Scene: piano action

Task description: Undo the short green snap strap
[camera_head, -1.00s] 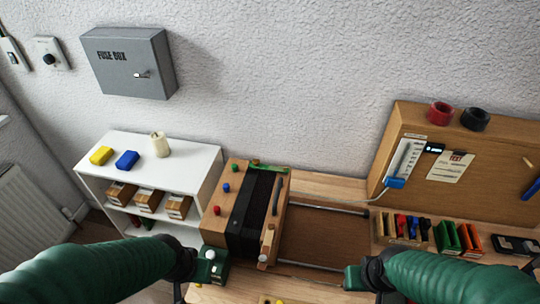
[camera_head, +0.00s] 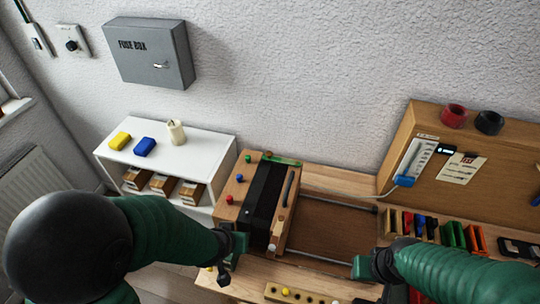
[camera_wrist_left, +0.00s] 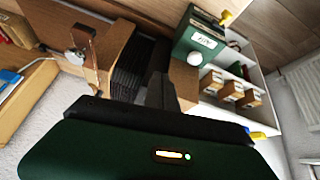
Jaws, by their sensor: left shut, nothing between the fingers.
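A wooden box (camera_head: 230,212) with a wide dark band (camera_head: 262,195) across it stands left of centre on the bench. A short green strip (camera_head: 282,159), probably the green strap, lies along its far edge; its snap is too small to see. My left gripper (camera_head: 223,274) is at the box's near left side, apart from the strip, shut and empty. In the left wrist view my shut dark fingers (camera_wrist_left: 157,88) point toward dark pleats (camera_wrist_left: 127,72) and wood. A green block with a white label (camera_wrist_left: 198,43) shows beyond. My right gripper (camera_head: 362,268) is right of the box; its fingers are unclear.
A white shelf (camera_head: 205,150) stands left, with yellow and blue blocks and a cream container on top. A recessed wooden tray (camera_head: 335,225) lies right of the box. A rack of coloured items (camera_head: 435,228) and an upright board (camera_head: 420,125) are farther right. A peg strip (camera_head: 290,294) lies in front.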

